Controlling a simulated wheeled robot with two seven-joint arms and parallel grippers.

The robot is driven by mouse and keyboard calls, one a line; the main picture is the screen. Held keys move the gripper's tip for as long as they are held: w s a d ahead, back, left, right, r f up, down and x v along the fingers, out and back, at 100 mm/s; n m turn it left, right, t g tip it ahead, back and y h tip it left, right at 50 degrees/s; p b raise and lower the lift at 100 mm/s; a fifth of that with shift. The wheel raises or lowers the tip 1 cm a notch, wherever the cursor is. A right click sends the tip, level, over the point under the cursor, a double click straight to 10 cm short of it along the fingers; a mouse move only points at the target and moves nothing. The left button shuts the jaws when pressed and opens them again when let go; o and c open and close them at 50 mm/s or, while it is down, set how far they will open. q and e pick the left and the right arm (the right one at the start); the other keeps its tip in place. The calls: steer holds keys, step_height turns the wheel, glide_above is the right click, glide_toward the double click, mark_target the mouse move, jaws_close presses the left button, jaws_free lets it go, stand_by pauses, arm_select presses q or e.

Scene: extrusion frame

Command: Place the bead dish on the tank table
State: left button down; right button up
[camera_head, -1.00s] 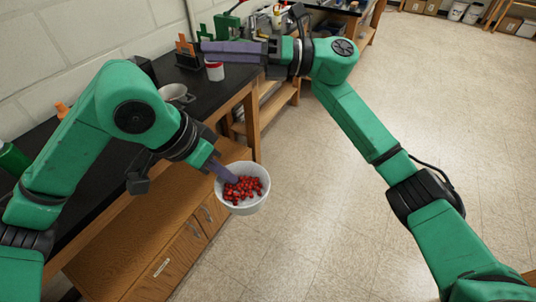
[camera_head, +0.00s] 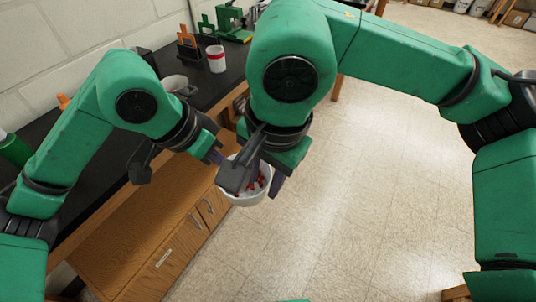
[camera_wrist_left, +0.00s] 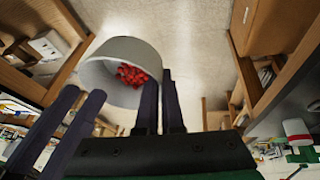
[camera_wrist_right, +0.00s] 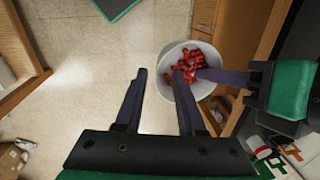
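The bead dish is a white round bowl (camera_head: 247,199) with red beads in it, held in the air beside the wooden cabinet. My left gripper (camera_head: 221,160) is shut on its rim; its two fingers are close together at the bowl's edge in the left wrist view (camera_wrist_left: 160,82). My right gripper (camera_head: 258,184) is above the bowl and hides much of it. In the right wrist view its fingers (camera_wrist_right: 160,72) are apart, one overlapping the bowl's near rim and one outside. The black-topped table (camera_head: 212,85) is at left; I cannot tell whether it is the tank table.
On the black top stand a white cup with a red band (camera_head: 216,60), a grey mug (camera_head: 175,84), an orange-and-black holder (camera_head: 187,44) and green equipment (camera_head: 232,20). A wooden cabinet (camera_head: 150,245) is below. The floor (camera_head: 370,190) to the right is clear.

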mark_target(261, 192)
steer(key=f, duration=0.4)
steer(key=shift+w+a+f, duration=0.1)
steer(key=shift+w+a, duration=0.1)
steer(key=shift+a, duration=0.1)
jaws_close()
arm_select(q)
steer(key=c, duration=1)
jaws_free()
